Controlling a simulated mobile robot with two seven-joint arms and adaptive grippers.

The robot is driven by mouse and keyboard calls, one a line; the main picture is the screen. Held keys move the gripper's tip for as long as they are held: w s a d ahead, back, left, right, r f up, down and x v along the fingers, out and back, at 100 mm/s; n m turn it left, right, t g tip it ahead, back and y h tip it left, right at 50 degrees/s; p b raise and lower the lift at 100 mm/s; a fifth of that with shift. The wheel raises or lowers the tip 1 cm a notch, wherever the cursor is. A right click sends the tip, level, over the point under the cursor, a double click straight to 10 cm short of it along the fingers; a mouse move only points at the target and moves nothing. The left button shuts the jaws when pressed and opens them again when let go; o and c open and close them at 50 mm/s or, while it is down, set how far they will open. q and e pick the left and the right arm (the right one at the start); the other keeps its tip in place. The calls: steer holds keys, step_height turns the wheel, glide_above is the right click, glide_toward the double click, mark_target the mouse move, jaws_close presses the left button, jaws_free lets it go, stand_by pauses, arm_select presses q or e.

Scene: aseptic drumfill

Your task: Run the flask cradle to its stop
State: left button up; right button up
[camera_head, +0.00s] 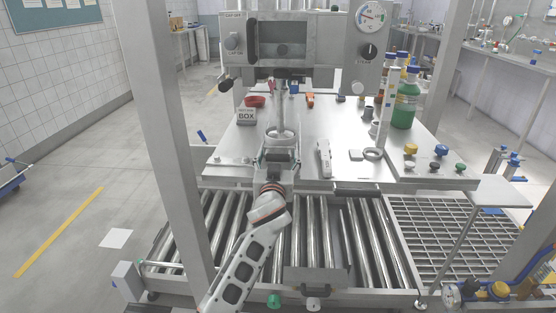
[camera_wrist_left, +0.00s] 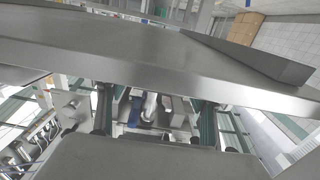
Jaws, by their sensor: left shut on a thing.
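The flask cradle (camera_head: 281,136) appears to be the pale round piece at the front middle of the steel worktop, under a vertical metal rod. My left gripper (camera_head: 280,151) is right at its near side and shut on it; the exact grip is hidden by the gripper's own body. In the left wrist view a broad steel plate (camera_wrist_left: 170,65) fills the upper half, and the held part cannot be made out. My right gripper is in neither view.
A steel panel with a window (camera_head: 282,40) and a gauge (camera_head: 370,16) hangs above the worktop (camera_head: 225,160). A roller conveyor (camera_head: 310,235) runs below, between upright posts.

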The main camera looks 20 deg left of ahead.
arm_select(q)
steer(key=o, duration=1.6)
steer(key=v, duration=1.2)
